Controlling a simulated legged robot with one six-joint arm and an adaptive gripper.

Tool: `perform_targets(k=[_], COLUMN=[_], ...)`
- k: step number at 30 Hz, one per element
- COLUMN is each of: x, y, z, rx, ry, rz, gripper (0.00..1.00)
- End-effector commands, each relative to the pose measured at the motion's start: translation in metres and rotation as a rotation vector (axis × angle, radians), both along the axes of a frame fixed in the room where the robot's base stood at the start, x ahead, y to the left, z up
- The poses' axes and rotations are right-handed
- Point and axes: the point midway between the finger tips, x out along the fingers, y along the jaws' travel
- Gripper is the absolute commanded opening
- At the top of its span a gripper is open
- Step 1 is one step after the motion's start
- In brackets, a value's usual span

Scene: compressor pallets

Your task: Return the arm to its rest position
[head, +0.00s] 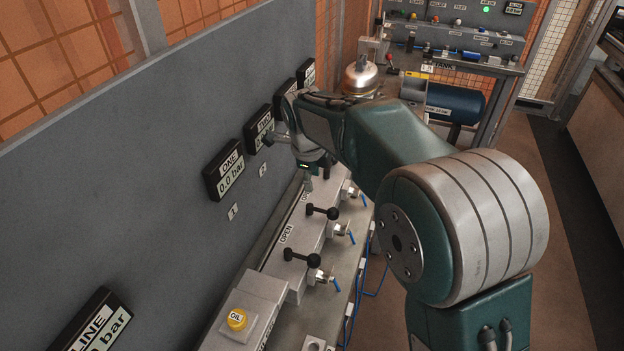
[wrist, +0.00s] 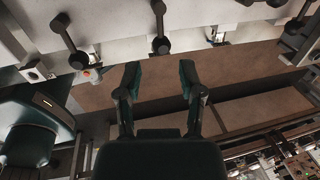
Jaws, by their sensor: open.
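My arm reaches forward over the bench in the head view, with its large round joint at the right. My gripper shows in the wrist view (wrist: 160,78), its two dark fingers spread apart with nothing between them. In the head view the fingers are mostly hidden by the wrist and only a small tip shows near the grey panel. A black lever handle (wrist: 160,30) lies just beyond the fingers in the wrist view, apart from them.
Black levers (head: 303,259) line the grey manifold beside the wall panel. Gauges such as ONE (head: 229,169) hang on the panel. A yellow OIL button (head: 237,319) is at the near end. A blue tank (head: 456,103) stands behind. Brown floor at right is clear.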

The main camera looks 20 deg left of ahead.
Motion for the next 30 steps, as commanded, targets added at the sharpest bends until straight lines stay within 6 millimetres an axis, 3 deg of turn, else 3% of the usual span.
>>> perform_targets(k=[7, 10, 20, 30], x=[0.000, -0.002, -0.034, -0.090], y=[-0.002, -0.014, -0.103, -0.185], z=[0.001, 0.010, 0.064, 0.097], rx=[0.000, -0.002, -0.048, -0.141], ry=[-0.001, -0.007, -0.055, -0.119], rz=[0.004, 0.044, 0.379, 0.743], gripper=[0.50, 0.50, 0.50, 0.50])
